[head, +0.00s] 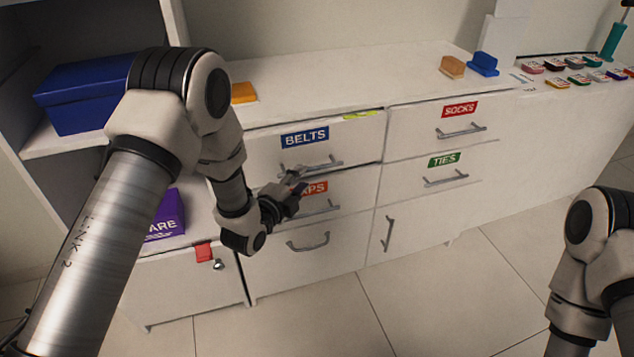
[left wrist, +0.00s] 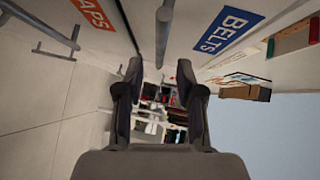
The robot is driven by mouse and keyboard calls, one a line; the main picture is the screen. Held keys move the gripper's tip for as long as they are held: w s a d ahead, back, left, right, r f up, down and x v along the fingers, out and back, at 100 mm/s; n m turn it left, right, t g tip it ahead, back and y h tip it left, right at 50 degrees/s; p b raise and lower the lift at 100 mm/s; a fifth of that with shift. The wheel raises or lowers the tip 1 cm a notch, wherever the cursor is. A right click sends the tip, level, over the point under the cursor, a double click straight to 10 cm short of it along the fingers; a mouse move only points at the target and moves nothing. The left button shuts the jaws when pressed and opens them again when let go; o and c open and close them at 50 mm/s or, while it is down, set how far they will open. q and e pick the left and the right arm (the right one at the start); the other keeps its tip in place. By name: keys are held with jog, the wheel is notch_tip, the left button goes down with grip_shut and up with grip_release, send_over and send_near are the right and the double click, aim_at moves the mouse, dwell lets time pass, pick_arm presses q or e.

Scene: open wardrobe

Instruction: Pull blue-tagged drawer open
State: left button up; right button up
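The blue BELTS tag (head: 305,137) marks the upper left drawer (head: 361,147); the tag also shows in the left wrist view (left wrist: 228,30). A yellow-green strip shows at this drawer's top edge; I cannot tell whether the drawer is slightly open. Its bar handle (head: 325,164) sits below the tag. My left gripper (head: 298,183) is at the handle, low and close to the drawer front. In the left wrist view its two fingers (left wrist: 160,82) are apart, with the handle bar (left wrist: 163,28) running between their lines. Contact is not clear. My right gripper is outside the views.
The red-tagged CAPS drawer (head: 345,188) lies just below. SOCKS (head: 470,122) and TIES (head: 462,171) drawers are to the right. A blue box (head: 85,95) sits on the left shelf, behind my left arm. The floor in front of the drawers is clear.

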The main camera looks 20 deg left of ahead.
aim_at(312, 170)
pick_arm(q)
jog(key=x, duration=0.6)
jog(key=shift+w+d+b, duration=0.1)
jog(key=shift+b, duration=0.3)
grip_shut()
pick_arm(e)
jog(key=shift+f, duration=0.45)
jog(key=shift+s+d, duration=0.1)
